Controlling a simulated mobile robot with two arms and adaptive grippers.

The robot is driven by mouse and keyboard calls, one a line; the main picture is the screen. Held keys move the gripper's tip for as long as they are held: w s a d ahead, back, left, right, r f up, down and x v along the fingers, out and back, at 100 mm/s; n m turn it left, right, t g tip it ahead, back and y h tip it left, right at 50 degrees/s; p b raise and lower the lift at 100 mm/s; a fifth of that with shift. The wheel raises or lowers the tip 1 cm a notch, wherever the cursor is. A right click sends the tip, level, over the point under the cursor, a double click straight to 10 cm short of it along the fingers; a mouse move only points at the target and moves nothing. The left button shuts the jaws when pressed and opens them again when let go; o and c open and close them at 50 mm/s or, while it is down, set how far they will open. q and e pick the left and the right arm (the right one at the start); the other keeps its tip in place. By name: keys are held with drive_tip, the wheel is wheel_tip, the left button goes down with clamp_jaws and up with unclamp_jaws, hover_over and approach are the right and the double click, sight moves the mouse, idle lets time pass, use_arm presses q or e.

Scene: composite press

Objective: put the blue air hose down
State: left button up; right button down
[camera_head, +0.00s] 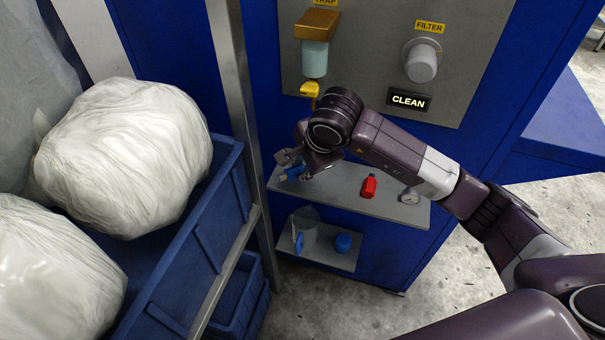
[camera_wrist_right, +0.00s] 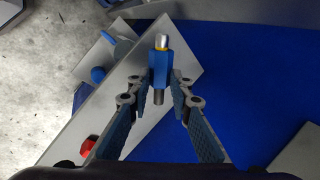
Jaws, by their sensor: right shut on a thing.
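My right gripper (camera_head: 297,165) is over the left part of the grey upper shelf (camera_head: 335,190) on the blue machine. It is shut on the blue air hose (camera_head: 291,174), of which a short blue body shows. In the right wrist view, the hose's blue fitting (camera_wrist_right: 159,66) with a silver end sits between the tips of my right gripper (camera_wrist_right: 159,84). The shelf (camera_wrist_right: 150,112) lies behind it there. I cannot tell whether the hose touches the shelf. My left gripper is not in view.
A red bottle (camera_head: 369,187) and a round gauge (camera_head: 410,197) stand on the upper shelf's right part. A lower shelf (camera_head: 335,259) holds a clear jug (camera_head: 307,225) and a blue item (camera_head: 343,242). A metal post (camera_head: 236,95) and blue bin (camera_head: 190,262) with white bags stand left.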

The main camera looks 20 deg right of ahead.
drive_tip(key=shift+f, duration=0.95)
drive_tip(key=shift+w+d, duration=0.1)
drive_tip(key=shift+w, duration=0.15)
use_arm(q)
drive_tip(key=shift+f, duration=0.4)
use_arm(e)
drive_tip(key=shift+f, duration=0.1)
drive_tip(key=shift+f+b, duration=0.25)
drive_tip(key=shift+b, duration=0.15)
drive_tip(key=shift+f, duration=0.25)
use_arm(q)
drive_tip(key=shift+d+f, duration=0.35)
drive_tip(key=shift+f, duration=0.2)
use_arm(e)
drive_tip(key=c, duration=1.7)
unclamp_jaws()
drive_tip(key=shift+r, duration=0.1)
